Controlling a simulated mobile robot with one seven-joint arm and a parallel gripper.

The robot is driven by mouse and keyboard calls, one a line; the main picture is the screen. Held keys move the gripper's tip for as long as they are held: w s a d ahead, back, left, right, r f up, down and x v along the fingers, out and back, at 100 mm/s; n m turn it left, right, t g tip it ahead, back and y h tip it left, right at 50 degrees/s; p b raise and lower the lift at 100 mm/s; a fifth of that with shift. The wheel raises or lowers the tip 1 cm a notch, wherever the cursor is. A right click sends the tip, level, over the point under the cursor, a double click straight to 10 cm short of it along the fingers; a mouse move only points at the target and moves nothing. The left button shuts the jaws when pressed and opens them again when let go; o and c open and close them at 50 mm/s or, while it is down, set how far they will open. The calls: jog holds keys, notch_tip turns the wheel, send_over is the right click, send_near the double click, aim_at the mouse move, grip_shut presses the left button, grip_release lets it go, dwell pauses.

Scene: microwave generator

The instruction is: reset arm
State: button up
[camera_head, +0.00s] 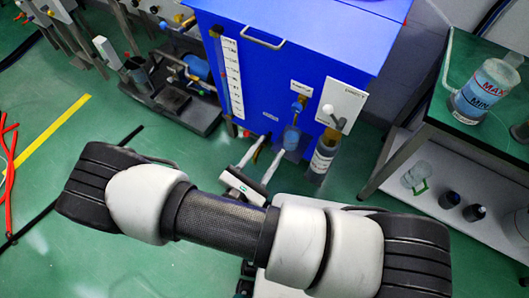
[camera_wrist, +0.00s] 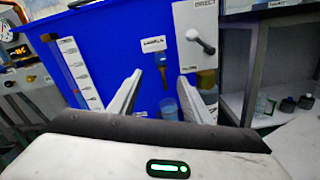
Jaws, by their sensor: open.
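My gripper (camera_head: 264,164) is open and empty, its two fingers pointing at the front of a blue cabinet (camera_head: 273,82). In the wrist view the two fingers (camera_wrist: 157,95) stand apart with the blue cabinet (camera_wrist: 115,50) behind them. My arm lies across the lower part of the head view. The cabinet front has a white panel with a lever (camera_head: 335,118), a small tap (camera_head: 297,106) and a strip of labels (camera_head: 232,78). A dark bottle with a white label (camera_head: 321,156) stands at the cabinet's foot, close to the right finger in the picture.
A table (camera_head: 462,118) at the right holds a container marked MAX and MIN (camera_head: 488,88). A lower shelf (camera_head: 450,178) holds a clear mug (camera_head: 416,175) and small dark bottles. Machinery (camera_head: 170,92) stands left of the cabinet. Red cables (camera_head: 9,165) lie at far left; green floor (camera_head: 60,140) is open there.

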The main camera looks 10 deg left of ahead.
jog(key=shift+s+a, duration=0.25)
jog(key=shift+s, duration=0.45)
jog(key=s+d+r+m+g+y, duration=0.1)
jog(key=d+r+m+g, duration=0.4)
jog(key=d+r+m, duration=0.4)
jog(key=d+r+m+g+y, duration=0.2)
jog(key=d+r+m+g, duration=0.25)
jog(key=r+m, duration=0.45)
jog(key=s+d+r+m+g+y, duration=0.1)
jog(key=d+r+m+g, duration=0.55)
jog(key=r, duration=0.45)
notch_tip(320, 180, up, 29)
jog(key=s+d+m+t+y+p, duration=0.1)
jog(key=m+t+y+p, duration=0.1)
jog(key=p, duration=2.1)
jog(key=m+t, duration=0.1)
jog(key=t, duration=0.1)
jog(key=shift+d+r+m+t, duration=0.2)
jog(key=shift+d+m+t, duration=0.1)
jog(key=shift+m, duration=0.05)
